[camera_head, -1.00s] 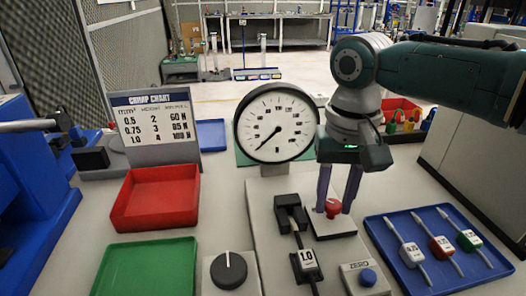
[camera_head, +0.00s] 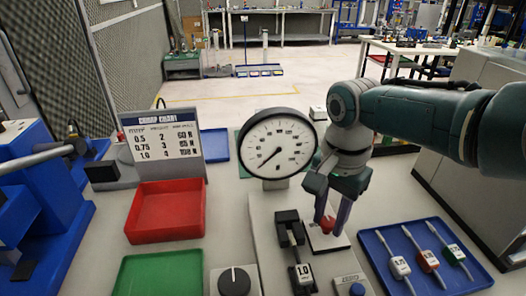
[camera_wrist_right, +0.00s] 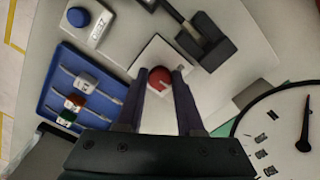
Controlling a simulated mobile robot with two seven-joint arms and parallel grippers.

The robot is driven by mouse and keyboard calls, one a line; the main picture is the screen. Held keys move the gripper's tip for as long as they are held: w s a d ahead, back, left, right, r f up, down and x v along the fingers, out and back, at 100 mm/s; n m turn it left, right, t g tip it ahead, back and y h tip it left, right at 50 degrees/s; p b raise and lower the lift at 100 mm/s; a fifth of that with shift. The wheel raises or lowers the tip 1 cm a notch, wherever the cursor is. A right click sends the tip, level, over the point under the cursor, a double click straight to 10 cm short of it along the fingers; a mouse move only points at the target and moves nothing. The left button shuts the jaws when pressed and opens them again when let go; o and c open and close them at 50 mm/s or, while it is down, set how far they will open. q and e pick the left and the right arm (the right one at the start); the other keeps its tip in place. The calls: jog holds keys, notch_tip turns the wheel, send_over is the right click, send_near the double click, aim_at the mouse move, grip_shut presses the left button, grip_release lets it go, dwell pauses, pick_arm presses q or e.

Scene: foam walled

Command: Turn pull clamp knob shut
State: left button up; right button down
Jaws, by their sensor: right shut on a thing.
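The red clamp knob (camera_head: 328,224) sits on a small pale square plate (camera_head: 322,241) on the grey fixture, right of the black clamp block (camera_head: 288,224). My right gripper (camera_head: 330,222) reaches down from the upper right and is shut on the knob. In the right wrist view the red knob (camera_wrist_right: 160,78), with a pale mark on its face, is between the fingertips (camera_wrist_right: 160,84). A cable labelled 1.0 (camera_head: 304,273) lies at the black clamp, its lower end cut off. My left gripper is not in view.
A round dial gauge (camera_head: 277,145) stands behind the knob. A blue tray (camera_head: 380,268) with three labelled cables lies right. Red (camera_head: 165,212) and green (camera_head: 158,277) trays lie left, before a crimp chart (camera_head: 164,137). A black dial (camera_head: 235,281) and ZERO button (camera_head: 357,289) are in front.

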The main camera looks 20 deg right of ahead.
jog(key=m+p, duration=0.1)
jog(key=m, duration=0.3)
jog(key=shift+r+m, duration=0.1)
jog(key=shift+m, duration=0.2)
jog(key=m, duration=0.4)
jog(key=shift+m, duration=0.4)
jog(key=c, duration=0.5)
grip_release()
jog(key=shift+c, duration=0.2)
